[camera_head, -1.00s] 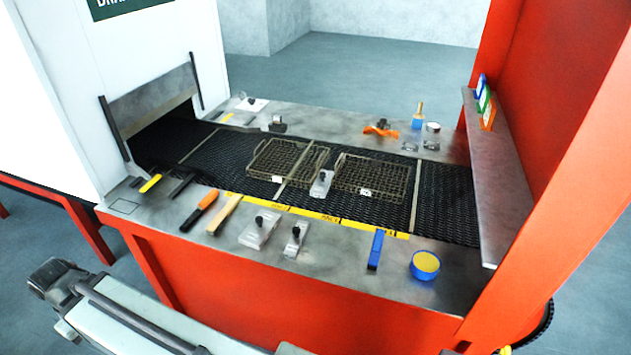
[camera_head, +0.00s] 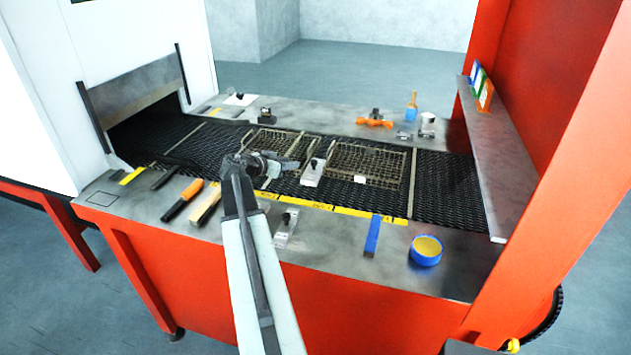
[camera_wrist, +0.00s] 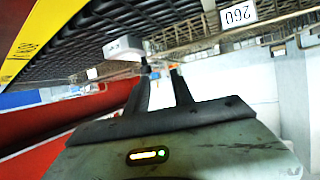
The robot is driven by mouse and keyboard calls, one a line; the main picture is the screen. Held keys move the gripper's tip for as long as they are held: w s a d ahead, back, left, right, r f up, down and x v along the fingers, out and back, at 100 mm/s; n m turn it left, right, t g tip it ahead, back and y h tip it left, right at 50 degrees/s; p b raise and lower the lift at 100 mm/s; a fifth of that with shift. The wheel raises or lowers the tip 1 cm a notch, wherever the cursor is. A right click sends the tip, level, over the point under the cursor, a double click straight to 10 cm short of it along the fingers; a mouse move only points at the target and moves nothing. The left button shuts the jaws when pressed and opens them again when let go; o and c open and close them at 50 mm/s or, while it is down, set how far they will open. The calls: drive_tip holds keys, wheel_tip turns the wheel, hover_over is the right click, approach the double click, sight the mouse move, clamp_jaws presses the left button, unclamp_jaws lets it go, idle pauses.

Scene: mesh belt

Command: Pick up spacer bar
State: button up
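No part carries the name spacer bar, so I cannot tell for certain which one it is. Candidates are a blue bar (camera_head: 372,236) lying on the front ledge and a grey metal block with a black knob (camera_head: 313,173) on the belt between two wire baskets. A pale block with a dark knob shows in the wrist view (camera_wrist: 124,47), just beyond my fingers. My gripper (camera_head: 290,165) is above the belt, in front of the left basket and left of the grey block. In the wrist view its two dark fingers (camera_wrist: 161,72) stand apart, with nothing visible between them.
The left basket (camera_head: 262,140) and right basket (camera_head: 375,183) stand on the black mesh belt (camera_head: 445,190). On the front ledge are an orange-handled tool (camera_head: 183,200), a metal clamp (camera_head: 287,228) and a blue-yellow roll (camera_head: 426,251). A red post rises at right.

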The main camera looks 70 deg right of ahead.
sight(312, 162)
drive_tip(key=shift+m+g, duration=0.3)
drive_tip(key=s, duration=0.1)
drive_tip(key=s+d, duration=0.2)
drive_tip(key=shift+s+f, duration=0.15)
drive_tip(key=shift+s, duration=0.25)
drive_tip(key=shift+b+x, duration=1.55)
drive_tip(key=shift+x, duration=2.25)
clamp_jaws()
